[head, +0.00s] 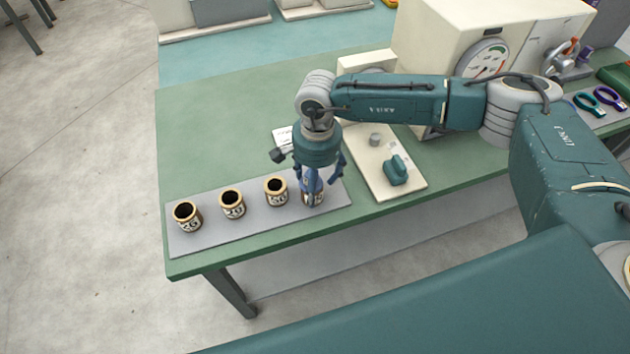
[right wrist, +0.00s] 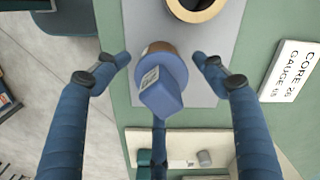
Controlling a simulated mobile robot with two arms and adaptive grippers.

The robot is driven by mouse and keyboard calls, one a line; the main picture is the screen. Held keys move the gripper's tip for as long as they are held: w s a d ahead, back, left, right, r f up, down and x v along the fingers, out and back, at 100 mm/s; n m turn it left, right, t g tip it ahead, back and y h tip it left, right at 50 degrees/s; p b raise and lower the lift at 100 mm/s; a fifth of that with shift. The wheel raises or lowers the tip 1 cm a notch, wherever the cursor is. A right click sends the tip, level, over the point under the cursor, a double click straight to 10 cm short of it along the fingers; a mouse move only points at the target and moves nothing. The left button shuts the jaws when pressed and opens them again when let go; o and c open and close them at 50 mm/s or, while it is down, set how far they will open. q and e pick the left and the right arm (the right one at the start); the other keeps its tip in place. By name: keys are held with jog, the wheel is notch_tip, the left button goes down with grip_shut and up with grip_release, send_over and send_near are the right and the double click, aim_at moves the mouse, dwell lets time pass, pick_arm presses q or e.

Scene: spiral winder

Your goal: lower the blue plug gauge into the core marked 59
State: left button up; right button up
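The blue plug gauge (head: 311,182) stands at the rightmost core (head: 313,198) of the row in the head view. In the right wrist view its square labelled handle (right wrist: 160,95) and round flange show, with a brown edge of the core just behind the flange. How deep the gauge sits in the core is hidden. That core's number is partly covered, so I cannot confirm it reads 59. My right gripper (right wrist: 161,62) points down over the gauge, its fingers spread on both sides and apart from the handle. My left gripper is not in view.
Other numbered cores (head: 232,204) stand open on the grey strip (head: 260,225) to the left. A white card (right wrist: 289,72) reads core and gauge. A cream board (head: 378,180) with a teal-handled part and a cream machine with a dial (head: 485,62) stand to the right.

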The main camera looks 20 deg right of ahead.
jog(key=shift+s+r, duration=0.1)
jog(key=shift+r, duration=0.2)
jog(key=r, duration=1.1)
jog(key=shift+w+d+r, duration=0.1)
jog(key=shift+w+r, duration=0.05)
jog(key=shift+w, duration=0.1)
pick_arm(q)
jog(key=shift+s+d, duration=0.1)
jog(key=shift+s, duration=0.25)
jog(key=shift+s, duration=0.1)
